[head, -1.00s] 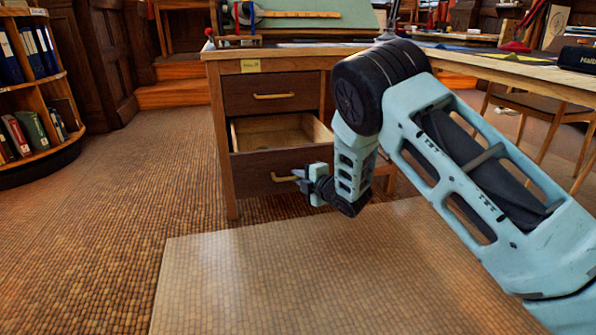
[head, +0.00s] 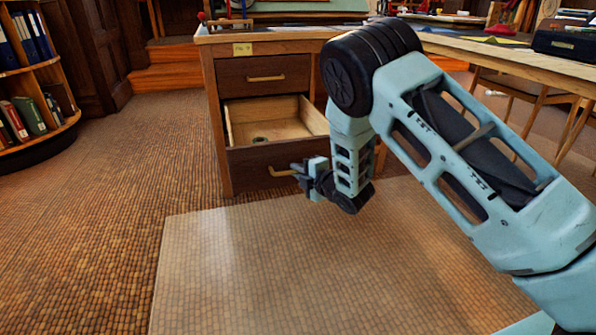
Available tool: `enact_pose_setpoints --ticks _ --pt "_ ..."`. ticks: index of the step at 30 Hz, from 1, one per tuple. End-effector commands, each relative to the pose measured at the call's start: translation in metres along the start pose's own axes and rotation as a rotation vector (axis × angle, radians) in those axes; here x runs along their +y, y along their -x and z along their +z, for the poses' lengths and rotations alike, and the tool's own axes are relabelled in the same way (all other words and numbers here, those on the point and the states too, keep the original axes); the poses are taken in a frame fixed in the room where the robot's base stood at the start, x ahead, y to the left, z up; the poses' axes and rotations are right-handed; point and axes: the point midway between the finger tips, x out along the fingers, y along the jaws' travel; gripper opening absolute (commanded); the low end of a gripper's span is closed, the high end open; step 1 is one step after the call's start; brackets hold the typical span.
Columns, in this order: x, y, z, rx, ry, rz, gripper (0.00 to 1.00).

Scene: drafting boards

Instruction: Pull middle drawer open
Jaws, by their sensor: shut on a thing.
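The middle drawer (head: 255,165) of the wooden desk is pulled out, and its pale wooden inside (head: 275,122) shows above its dark front. A small dark round thing (head: 260,140) lies inside near the front. The drawer has a brass bar handle (head: 279,173). My gripper (head: 298,170) is at the right part of this handle and shut on it. The jaws and my wrist hide the handle's right end. The top drawer (head: 264,76) above is closed, with its own brass handle.
A glossy clear floor mat (head: 240,270) lies in front of the desk. A shelf with binders (head: 35,115) stands at the left. A chair (head: 540,105) is under the table at the right. The floor left of the desk is clear.

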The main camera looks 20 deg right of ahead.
Motion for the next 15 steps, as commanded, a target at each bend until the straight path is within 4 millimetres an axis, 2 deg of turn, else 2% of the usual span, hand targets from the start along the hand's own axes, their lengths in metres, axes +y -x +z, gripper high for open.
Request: enact_pose_setpoints --ticks 1,3,4,15 --pt "-0.0009 0.0004 0.0012 -0.003 0.0 -0.002 0.0" --pt "-0.0009 0.0003 0.0012 -0.003 0.0 -0.002 0.25" --pt "-0.0008 0.0003 0.0011 -0.003 0.0 -0.002 0.32" --pt "0.0006 0.0045 0.0006 -0.001 0.0 -0.002 0.32"
